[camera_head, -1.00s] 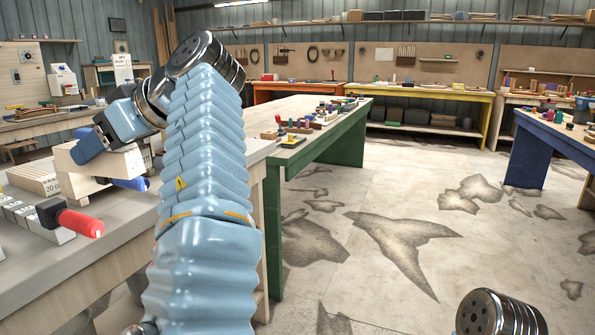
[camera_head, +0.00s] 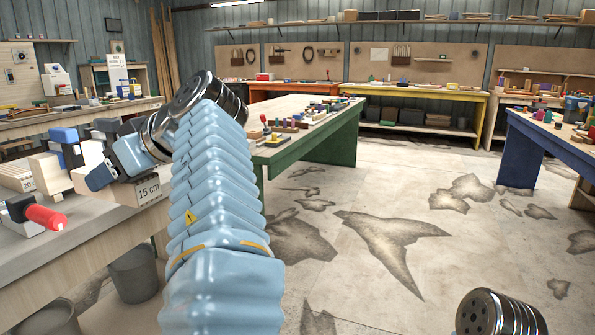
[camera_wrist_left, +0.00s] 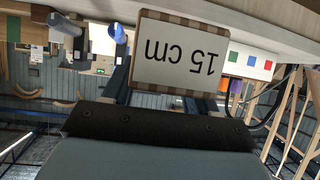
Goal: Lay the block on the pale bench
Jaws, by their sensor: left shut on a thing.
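The block (camera_head: 126,194) is pale wood with a white "15 cm" label on its end. My left gripper (camera_head: 103,177) is shut on it; the far finger is mostly hidden. The block is level over the right part of the near bench (camera_head: 60,238), which has a grey top and pale wooden sides. I cannot tell whether it touches the top. In the left wrist view the labelled end of the block (camera_wrist_left: 180,55) shows close up and upside down. My right gripper is out of view.
A "20 cm" block (camera_head: 18,176), a red-handled tool (camera_head: 42,217) and blue- and grey-topped items (camera_head: 64,136) stand left of the held block. A pale-topped, green-legged table (camera_head: 285,150) is beyond. Bins (camera_head: 135,272) stand below the near bench.

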